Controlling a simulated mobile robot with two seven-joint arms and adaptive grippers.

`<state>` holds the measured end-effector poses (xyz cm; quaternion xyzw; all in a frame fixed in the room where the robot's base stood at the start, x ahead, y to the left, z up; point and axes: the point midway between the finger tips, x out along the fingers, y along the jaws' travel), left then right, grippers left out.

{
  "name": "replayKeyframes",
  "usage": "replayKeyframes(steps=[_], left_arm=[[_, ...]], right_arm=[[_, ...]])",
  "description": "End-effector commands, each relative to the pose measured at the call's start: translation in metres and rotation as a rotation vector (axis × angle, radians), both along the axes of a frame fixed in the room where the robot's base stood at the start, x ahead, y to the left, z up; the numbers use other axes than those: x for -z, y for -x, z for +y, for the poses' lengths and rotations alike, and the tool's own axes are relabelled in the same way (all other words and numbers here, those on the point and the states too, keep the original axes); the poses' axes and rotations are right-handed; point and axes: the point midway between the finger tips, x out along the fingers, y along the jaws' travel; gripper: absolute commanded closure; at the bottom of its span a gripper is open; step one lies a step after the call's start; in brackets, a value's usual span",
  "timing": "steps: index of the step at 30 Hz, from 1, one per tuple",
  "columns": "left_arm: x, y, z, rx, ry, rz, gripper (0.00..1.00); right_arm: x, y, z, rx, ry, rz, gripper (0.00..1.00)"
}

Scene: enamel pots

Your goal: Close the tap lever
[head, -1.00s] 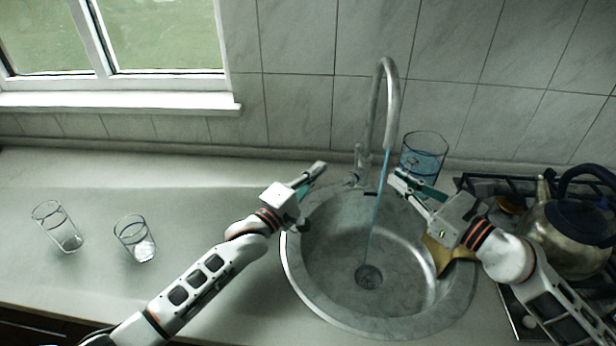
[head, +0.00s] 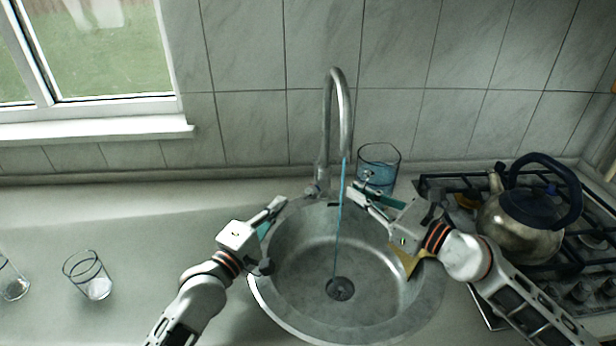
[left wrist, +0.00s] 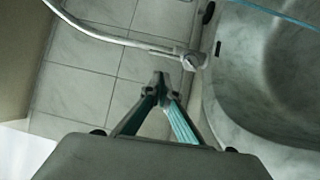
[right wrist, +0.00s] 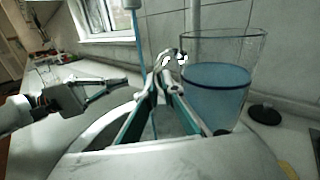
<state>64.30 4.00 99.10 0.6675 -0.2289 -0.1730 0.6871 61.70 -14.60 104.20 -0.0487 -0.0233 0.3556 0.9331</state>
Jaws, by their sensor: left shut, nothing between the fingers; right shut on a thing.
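The curved metal tap (head: 345,120) stands behind the round sink (head: 262,290), and a thin blue stream (head: 338,240) falls from it to the drain. The tap's base also shows in the left wrist view (left wrist: 193,60). I cannot clearly make out the lever. My left gripper (head: 280,202) is shut and empty, left of the tap base and apart from it. My right gripper (head: 354,190) is right of the tap base, over the back of the sink. Its fingertips are shut on a small shiny metal piece, seen in the right wrist view (right wrist: 176,58); I cannot tell what it is.
A glass of blue liquid (head: 379,158) stands just behind my right gripper. A kettle (head: 520,225) sits on the stove at the right. Two clear glasses (head: 90,275) (head: 10,278) are at the left. Counter left of the sink is mostly clear. Something yellow-brown (head: 408,258) lies at the sink's right side.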

Motion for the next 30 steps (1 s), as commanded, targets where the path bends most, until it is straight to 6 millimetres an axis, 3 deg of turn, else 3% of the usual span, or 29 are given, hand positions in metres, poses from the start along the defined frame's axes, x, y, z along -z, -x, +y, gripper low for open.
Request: replayKeyframes(steps=[8, 30], left_arm=[[-0.002, -0.008, -0.01, 0.009, -0.004, 0.001, 1.0], [-0.01, -0.1, -0.071, 0.009, -0.005, 0.001, 1.0]], right_arm=[[-0.003, -0.001, 0.0, 0.002, 0.0, -0.012, 1.0], [0.005, -0.001, 0.0, 0.002, 0.0, -0.012, 1.0]])
